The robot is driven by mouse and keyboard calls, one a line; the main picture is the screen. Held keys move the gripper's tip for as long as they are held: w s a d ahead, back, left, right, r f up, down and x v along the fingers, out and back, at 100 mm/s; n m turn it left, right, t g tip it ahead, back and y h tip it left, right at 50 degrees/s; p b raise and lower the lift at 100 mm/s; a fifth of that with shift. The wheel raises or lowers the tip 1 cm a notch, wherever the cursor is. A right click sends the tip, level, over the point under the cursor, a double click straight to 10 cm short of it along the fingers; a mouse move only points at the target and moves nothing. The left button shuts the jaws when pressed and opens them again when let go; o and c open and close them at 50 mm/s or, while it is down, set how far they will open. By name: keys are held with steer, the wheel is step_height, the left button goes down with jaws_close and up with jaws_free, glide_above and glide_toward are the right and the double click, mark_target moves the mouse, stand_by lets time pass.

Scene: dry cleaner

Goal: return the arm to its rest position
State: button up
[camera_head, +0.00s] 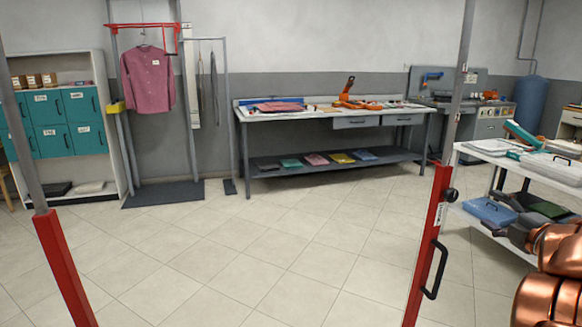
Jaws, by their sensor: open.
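My copper-coloured arm (550,290) shows at the lower right edge, partly cut off by the picture. My dark grey gripper (488,212) seems to reach left from it, in front of the lower shelf of the right-hand table. Its fingers look apart, with nothing visibly held. A blue case (490,210) shows close by the fingers; whether they touch it I cannot tell.
Two red and grey posts (62,262) stand close in front, the right one (428,245) with a black handle. The white-topped table (545,172) is beside my arm. A workbench (290,117), a shirt rack (118,135) and teal lockers (66,141) line the back. The middle floor is clear.

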step_height(320, 180, up, 4)
steer(key=d+m+g+h+p, duration=0.1)
steer(key=d+m+h+p, duration=0.1)
steer(key=m+h, duration=0.4)
steer(key=s+a+f+m+g+y+p, duration=0.1)
steer(key=s+a+f+m+g, duration=0.3)
steer(key=s+a, duration=0.7)
steer(key=s+a+f+m+g+y+p, duration=0.2)
steer(key=s+a+f+m+g+p, duration=0.2)
steer(key=s+a+g, duration=0.4)
steer(key=s+a+f+m+g+y+p, duration=0.1)
steer(key=s+a+f+m+g+p, duration=0.2)
steer(key=s+a, duration=1.2)
steer(key=s+f+m+g, duration=0.1)
steer(key=s+g, duration=0.1)
steer(key=g, duration=0.1)
steer(key=shift+s+m, duration=0.25)
steer(key=shift+m, duration=0.05)
steer(key=shift+a, duration=0.1)
